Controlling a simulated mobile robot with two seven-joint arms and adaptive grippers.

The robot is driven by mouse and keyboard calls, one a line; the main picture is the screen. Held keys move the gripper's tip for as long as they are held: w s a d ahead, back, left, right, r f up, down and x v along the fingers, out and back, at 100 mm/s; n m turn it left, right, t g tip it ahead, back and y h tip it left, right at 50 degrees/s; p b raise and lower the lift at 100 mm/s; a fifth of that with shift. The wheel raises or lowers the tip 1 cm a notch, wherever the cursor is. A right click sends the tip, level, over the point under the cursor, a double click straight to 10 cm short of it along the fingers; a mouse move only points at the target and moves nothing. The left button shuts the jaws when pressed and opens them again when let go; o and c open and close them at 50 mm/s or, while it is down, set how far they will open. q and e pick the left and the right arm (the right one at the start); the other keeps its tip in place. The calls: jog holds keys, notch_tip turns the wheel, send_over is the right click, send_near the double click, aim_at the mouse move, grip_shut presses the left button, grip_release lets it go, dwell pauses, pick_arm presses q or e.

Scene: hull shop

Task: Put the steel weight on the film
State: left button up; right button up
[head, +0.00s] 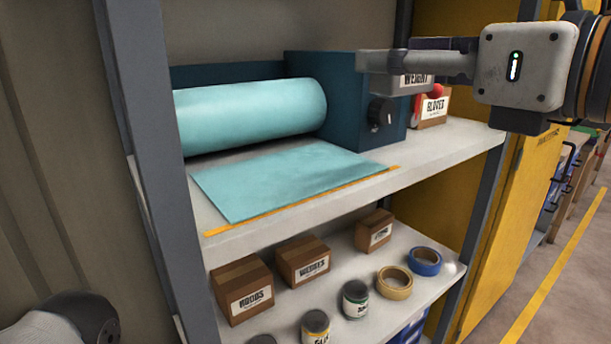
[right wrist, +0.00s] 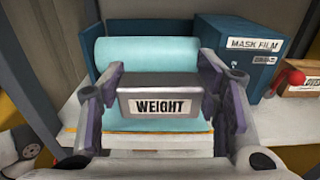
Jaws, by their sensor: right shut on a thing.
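The steel weight (head: 410,84) is a grey block with a white "WEIGHT" label. My right gripper (head: 385,64) is shut on it and holds it in the air in front of the box end of the film dispenser. In the right wrist view the weight (right wrist: 160,105) sits between the two fingers (right wrist: 160,82). The film (head: 285,182) is a flat teal sheet on the upper shelf, drawn from a teal roll (head: 250,112). Its front edge lies near an orange line. In the right wrist view the weight hides much of it. My left gripper is not in view.
The dark blue dispenser box (head: 345,95) stands right of the roll; a glove box (head: 432,108) with a red knob before it is farther right. A grey shelf post (head: 160,150) stands at left. The lower shelf holds cartons (head: 240,290), cans and tape rolls (head: 394,282).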

jog(key=w+a+f+b, duration=0.2)
jog(key=w+a+f, duration=0.3)
jog(key=w+a, duration=0.15)
jog(key=b, duration=0.2)
send_over(304, 178)
jog(key=f, duration=0.4)
jog(key=shift+s+d+f, duration=0.15)
jog(key=shift+d+f, duration=0.05)
jog(key=shift+f, duration=0.05)
jog(key=f, duration=0.3)
jog(key=shift+a+b, duration=0.25)
jog(key=shift+b, duration=0.05)
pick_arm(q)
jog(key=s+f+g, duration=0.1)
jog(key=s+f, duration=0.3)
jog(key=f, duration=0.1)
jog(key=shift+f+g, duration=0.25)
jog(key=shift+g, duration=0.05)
pick_arm(e)
jog(key=shift+d+f, duration=0.1)
jog(key=shift+f, duration=0.05)
jog(key=shift+f, duration=0.2)
jog(key=o, duration=1.7)
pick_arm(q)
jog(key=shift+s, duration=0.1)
pick_arm(e)
jog(key=shift+r, duration=0.1)
